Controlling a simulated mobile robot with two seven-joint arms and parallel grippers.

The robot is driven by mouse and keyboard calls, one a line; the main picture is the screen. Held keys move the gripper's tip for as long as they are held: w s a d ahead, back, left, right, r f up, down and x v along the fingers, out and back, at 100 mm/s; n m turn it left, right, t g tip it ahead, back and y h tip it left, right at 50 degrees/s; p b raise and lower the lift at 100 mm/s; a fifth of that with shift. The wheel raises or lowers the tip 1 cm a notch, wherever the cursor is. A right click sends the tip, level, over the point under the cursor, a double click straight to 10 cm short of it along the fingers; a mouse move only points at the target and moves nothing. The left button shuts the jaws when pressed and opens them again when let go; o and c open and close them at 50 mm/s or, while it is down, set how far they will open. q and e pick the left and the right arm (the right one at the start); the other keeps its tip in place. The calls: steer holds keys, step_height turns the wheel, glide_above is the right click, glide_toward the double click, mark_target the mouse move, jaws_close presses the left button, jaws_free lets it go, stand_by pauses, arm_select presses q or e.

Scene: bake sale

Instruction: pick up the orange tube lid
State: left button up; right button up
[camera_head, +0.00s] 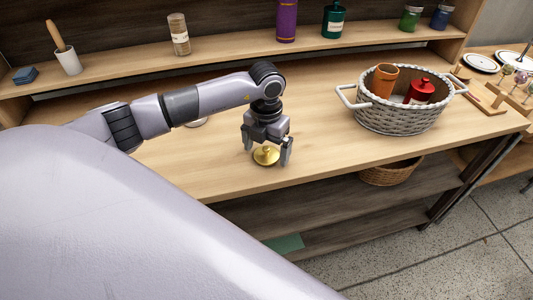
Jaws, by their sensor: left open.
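A small round golden-yellow lid with a knob on top (266,156) lies on the wooden table; it looks like the orange tube lid. My left gripper (267,150) points down over it, open, with one finger on each side of the lid. I cannot tell whether the fingers touch it. An orange tube (384,80) stands in the white wicker basket (398,119) to the right. My right gripper is out of view.
A red container (419,91) is also in the basket. A shelf (240,47) behind holds a purple bottle (287,20), a green bottle (333,19) and jars. A round pale item is partly hidden behind my left arm. The table between lid and basket is clear.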

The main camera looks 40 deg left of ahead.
arm_select(q)
steer(key=c, duration=1.1)
steer(key=shift+r, duration=0.15)
